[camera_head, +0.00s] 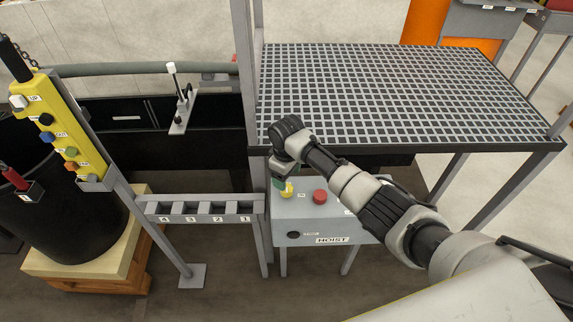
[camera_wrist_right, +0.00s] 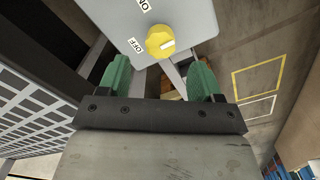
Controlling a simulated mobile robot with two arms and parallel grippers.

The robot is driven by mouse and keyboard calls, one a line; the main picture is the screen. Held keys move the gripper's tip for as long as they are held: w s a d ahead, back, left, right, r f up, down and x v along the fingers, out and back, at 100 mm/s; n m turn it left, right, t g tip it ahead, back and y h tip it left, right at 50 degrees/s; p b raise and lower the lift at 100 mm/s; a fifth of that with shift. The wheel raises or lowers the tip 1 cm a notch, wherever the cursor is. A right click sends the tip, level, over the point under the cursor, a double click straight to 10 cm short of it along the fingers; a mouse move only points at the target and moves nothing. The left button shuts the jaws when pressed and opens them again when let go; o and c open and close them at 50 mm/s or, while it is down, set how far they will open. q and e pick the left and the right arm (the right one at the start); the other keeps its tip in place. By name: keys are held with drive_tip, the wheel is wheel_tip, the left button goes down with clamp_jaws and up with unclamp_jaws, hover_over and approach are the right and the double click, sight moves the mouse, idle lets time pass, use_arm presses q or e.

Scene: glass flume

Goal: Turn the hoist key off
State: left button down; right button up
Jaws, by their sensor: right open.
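The grey hoist box (camera_head: 270,210), labelled HOIST, stands below the grated platform. Its yellow round key knob (camera_head: 287,190) is on the top face, partly hidden by my right gripper (camera_head: 280,178). My left gripper is not in view.
A red button (camera_head: 319,196) sits just right of the knob. The grated platform (camera_head: 400,90) overhangs the box behind my right arm. A numbered grey rack (camera_head: 200,208) and post stand left of the box. A yellow control pendant (camera_head: 60,130) hangs at the far left.

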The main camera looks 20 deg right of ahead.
drive_tip(key=shift+r, duration=2.55)
